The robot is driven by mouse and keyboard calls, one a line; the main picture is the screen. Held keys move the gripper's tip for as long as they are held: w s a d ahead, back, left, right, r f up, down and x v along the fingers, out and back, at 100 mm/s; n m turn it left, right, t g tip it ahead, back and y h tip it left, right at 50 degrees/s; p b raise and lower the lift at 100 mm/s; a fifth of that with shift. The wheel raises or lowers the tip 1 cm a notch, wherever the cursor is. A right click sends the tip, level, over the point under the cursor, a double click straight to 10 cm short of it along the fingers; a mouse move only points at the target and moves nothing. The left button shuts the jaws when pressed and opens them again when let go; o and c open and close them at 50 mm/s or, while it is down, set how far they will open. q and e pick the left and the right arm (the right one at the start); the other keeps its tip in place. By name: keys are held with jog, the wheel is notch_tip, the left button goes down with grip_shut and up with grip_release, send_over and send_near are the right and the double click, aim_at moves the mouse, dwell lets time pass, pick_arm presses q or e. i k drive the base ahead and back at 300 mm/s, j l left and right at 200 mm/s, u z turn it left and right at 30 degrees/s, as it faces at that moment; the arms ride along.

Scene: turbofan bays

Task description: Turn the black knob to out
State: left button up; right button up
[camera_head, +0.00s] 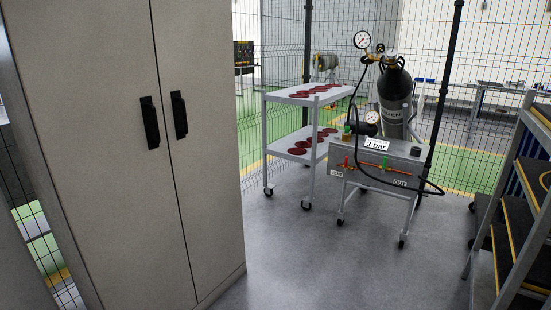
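A small black knob (416,151) sits at the right end of the grey wheeled test stand (398,162), in the middle distance right of centre. It is too small to tell which way it points. A white label reading OUT (399,183) is on the stand's front right, and another label (337,174) is on the front left. Between them runs an orange-red pipe (365,168) with small green and red handles. A "3 bar" sign (377,143) stands on top. Neither of my grippers is in view.
A tall beige cabinet (120,200) fills the left. A two-shelf trolley (290,95) with red discs stands beside the test stand. A black gas cylinder (396,98) with gauges and a hose is behind it. A rack (520,200) is at right. The grey floor (350,265) in front is clear.

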aim_at(364, 60)
jog(key=i+z, duration=0.2)
jog(key=i, duration=0.5)
jog(key=i+j+z, duration=0.15)
jog(key=i, duration=0.5)
jog(key=i+z, duration=0.35)
jog(key=i, duration=1)
jog(key=i+u, duration=0.3)
jog(key=i, duration=0.2)
jog(key=i+u, duration=0.3)
jog(key=i, duration=0.2)
jog(key=z, duration=0.2)
